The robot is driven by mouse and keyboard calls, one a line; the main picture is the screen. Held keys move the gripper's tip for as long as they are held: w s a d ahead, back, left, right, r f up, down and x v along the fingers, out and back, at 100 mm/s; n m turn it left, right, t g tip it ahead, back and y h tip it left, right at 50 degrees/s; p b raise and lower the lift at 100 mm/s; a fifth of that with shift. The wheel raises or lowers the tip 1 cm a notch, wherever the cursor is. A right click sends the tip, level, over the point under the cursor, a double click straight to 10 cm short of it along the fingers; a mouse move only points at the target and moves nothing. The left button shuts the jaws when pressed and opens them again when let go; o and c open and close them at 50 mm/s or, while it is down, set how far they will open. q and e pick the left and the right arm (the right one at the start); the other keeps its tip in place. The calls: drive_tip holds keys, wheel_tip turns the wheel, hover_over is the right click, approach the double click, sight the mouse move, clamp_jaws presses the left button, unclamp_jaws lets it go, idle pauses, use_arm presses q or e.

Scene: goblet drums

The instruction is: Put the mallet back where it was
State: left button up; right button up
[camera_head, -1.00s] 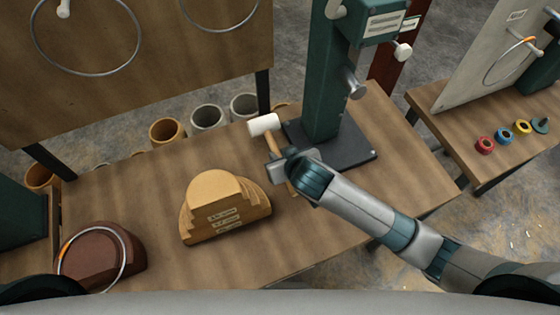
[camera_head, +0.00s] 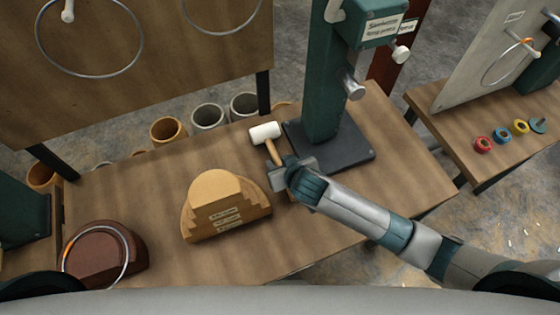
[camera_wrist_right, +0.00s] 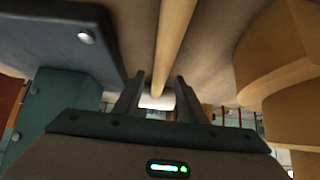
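The mallet has a white head (camera_head: 265,132) and a wooden handle (camera_head: 273,151). It appears to lie on the wooden table, head toward the back, left of the green post's dark base. My right gripper (camera_head: 278,172) is low over the table by the handle. In the right wrist view the handle (camera_wrist_right: 172,42) runs between the two fingertips (camera_wrist_right: 158,78), with a gap on each side, so the gripper looks open. The white head (camera_wrist_right: 157,101) shows beyond the fingers. The far end of the handle is hidden by my gripper in the head view. My left gripper is not in view.
A stepped wooden block (camera_head: 222,208) stands left of my right gripper. The green post (camera_head: 323,90) on its dark base (camera_head: 345,157) stands to the right. A brown block with a ring (camera_head: 105,250) is at the front left. Bare table (camera_head: 140,190) lies between the blocks.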

drive_tip(key=b+v, duration=0.1)
drive_tip(key=v, duration=1.1)
drive_tip(key=shift+b, duration=0.4)
drive_tip(key=shift+s, duration=0.15)
idle(0.5)
